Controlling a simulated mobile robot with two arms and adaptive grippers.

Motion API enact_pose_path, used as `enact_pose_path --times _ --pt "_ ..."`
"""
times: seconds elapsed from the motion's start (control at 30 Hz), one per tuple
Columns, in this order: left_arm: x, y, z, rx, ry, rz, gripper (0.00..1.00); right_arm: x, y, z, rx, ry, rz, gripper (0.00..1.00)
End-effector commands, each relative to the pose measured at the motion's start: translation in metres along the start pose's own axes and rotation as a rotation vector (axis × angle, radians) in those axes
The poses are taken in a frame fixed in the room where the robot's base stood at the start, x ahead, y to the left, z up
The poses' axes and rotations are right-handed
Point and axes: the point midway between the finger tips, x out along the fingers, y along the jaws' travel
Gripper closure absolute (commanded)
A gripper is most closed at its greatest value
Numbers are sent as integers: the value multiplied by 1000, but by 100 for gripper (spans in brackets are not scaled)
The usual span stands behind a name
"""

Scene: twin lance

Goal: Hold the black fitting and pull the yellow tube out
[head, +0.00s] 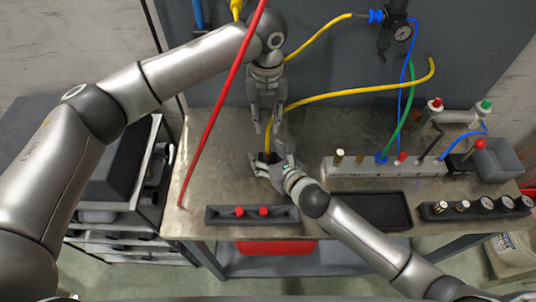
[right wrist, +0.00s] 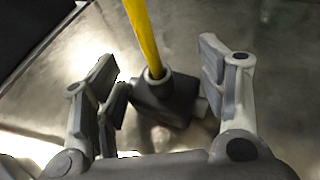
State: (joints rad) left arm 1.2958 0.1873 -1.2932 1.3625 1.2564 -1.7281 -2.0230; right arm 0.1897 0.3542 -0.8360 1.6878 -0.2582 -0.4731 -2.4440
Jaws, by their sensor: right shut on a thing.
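The black fitting (right wrist: 165,97) sits low over the metal bench in the right wrist view, with the yellow tube (right wrist: 143,38) standing up out of its top opening. My right gripper (head: 270,163) is shut on the fitting, with one finger on each side of it. In the head view the yellow tube (head: 345,93) rises from the fitting, bends right and ends free at the upper right. My left gripper (head: 267,128) points down above the right one. Its fingers are apart, with the tube's upright part between or just behind them; I cannot tell the depth.
A red tube (head: 222,97) slants across the left of the bench. A black holder with red knobs (head: 252,215) lies at the front, beside a black tray (head: 368,211). A pale manifold (head: 345,172) with coloured tubes, a row of gauges (head: 476,208) and a grey bin (head: 499,160) stand right.

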Motion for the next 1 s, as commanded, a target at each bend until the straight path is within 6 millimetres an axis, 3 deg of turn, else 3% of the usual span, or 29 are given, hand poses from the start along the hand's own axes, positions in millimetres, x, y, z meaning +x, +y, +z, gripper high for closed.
enact_pose_path --times 0.6,1.0 --pt "-107 -1 0 0 -2 -2 77 0 0 -2 1 3 0 60" --pt "-119 0 0 1 -1 -1 77 0 0 -2 1 3 0 60"
